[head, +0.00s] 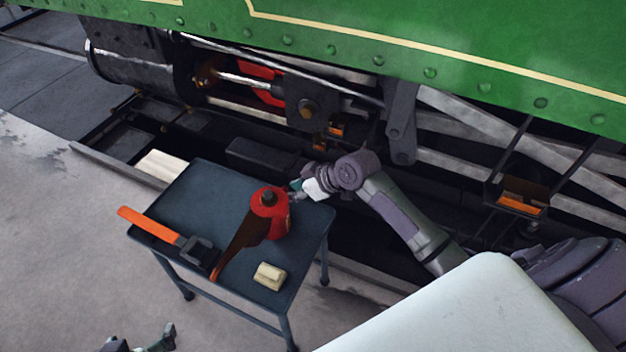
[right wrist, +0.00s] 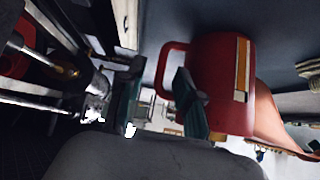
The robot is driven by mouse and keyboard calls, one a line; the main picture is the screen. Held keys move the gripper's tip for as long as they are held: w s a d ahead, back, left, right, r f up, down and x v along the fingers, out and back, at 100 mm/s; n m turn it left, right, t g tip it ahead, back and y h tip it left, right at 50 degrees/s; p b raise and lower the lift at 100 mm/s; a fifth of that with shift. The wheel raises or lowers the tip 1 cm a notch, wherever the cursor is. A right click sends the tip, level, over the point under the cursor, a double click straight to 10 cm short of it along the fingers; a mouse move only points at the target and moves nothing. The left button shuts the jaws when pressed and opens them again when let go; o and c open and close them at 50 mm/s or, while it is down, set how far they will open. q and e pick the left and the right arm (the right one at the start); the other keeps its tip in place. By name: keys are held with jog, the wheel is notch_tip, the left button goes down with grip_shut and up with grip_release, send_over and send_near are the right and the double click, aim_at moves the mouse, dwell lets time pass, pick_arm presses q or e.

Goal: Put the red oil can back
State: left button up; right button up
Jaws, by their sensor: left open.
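The red oil can (head: 271,220) is at the right part of the dark blue table, its long spout pointing to the lower left. My right gripper (head: 298,190) is at the can's far right side. In the right wrist view my right gripper (right wrist: 158,100) has its fingers apart; the red can (right wrist: 222,70) is beside the right finger, and part of its loop handle lies at the gap between the fingers. The finger hides part of the handle. My left gripper (head: 143,343) is open and empty at the bottom edge of the head view, away from the table.
The table (head: 205,190) also carries an orange-handled tool (head: 150,225) and a cream block (head: 269,276). The floor at left is clear.

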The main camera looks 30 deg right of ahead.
jog(key=p+v, duration=0.2)
jog(key=v, duration=0.6)
jog(key=s+a+f+m+g+h, duration=0.1)
jog(key=s+a+f, duration=0.2)
jog(key=s, duration=0.3)
jog(key=s+a+f+g+h, duration=0.1)
jog(key=s+a+f, duration=0.1)
jog(key=s, duration=0.3)
pick_arm(q)
jog(key=s+a+f+g, duration=0.1)
jog(key=s+g, duration=0.1)
jog(key=s, duration=0.2)
jog(key=s+a+f+g+y, duration=0.1)
jog(key=s+g, duration=0.2)
jog(key=s, duration=0.1)
jog(key=shift+s+a+f, duration=0.25)
jog(key=shift+s+a, duration=0.15)
pick_arm(e)
jog(key=s+m+g+h, duration=0.1)
jog(key=s+m+h, duration=0.2)
jog(key=s, duration=1)
jog(key=shift+s+d+r+m, duration=0.25)
jog(key=shift+d+m, duration=0.2)
jog(key=shift+m, duration=0.25)
jog(key=shift+f, duration=0.1)
